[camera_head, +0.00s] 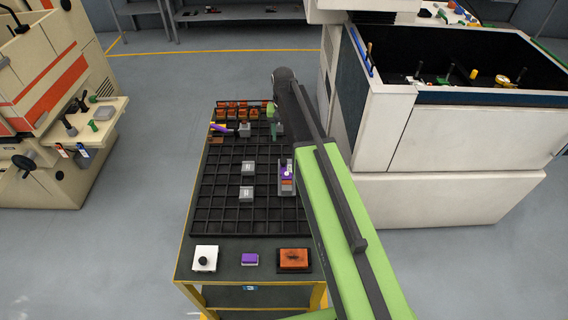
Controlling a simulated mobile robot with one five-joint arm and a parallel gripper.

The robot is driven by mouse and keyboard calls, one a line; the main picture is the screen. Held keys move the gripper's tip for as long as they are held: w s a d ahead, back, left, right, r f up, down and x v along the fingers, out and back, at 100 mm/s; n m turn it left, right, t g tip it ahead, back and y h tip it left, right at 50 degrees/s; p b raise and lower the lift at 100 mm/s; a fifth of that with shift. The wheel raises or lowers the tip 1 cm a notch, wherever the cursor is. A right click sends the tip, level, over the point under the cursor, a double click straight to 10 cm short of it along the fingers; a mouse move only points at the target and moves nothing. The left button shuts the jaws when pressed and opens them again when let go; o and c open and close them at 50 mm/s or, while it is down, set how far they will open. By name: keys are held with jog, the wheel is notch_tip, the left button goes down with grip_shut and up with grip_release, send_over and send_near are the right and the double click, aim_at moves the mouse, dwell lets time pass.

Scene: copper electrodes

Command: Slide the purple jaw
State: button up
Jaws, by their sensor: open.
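A small grey and purple vise-like piece (287,171) with a white knob-like spot and an orange-brown part stands at the right of the black grid tray, close beside my arm. A purple block (250,259) with a pale lower edge lies on the front strip of the table. A slanted purple piece (220,129) lies near the tray's far left. I cannot tell for certain which one is the purple jaw. My gripper (276,129) is open over the far right part of the tray, beyond the vise-like piece. It is small in view, and my arm partly hides that area.
The black grid tray (222,205) covers most of the table and holds grey blocks (247,167) and several copper-orange electrodes (238,114) at its far end. White machine (455,200) stands right.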

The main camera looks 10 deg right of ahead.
aim_at(283, 160)
notch_tip(283, 160, down, 13)
jog(key=b, duration=1.1)
jog(key=shift+f+b, duration=0.1)
jog(key=shift+b, duration=0.2)
jog(key=shift+d, duration=0.1)
jog(key=shift+c, duration=0.8)
grip_shut()
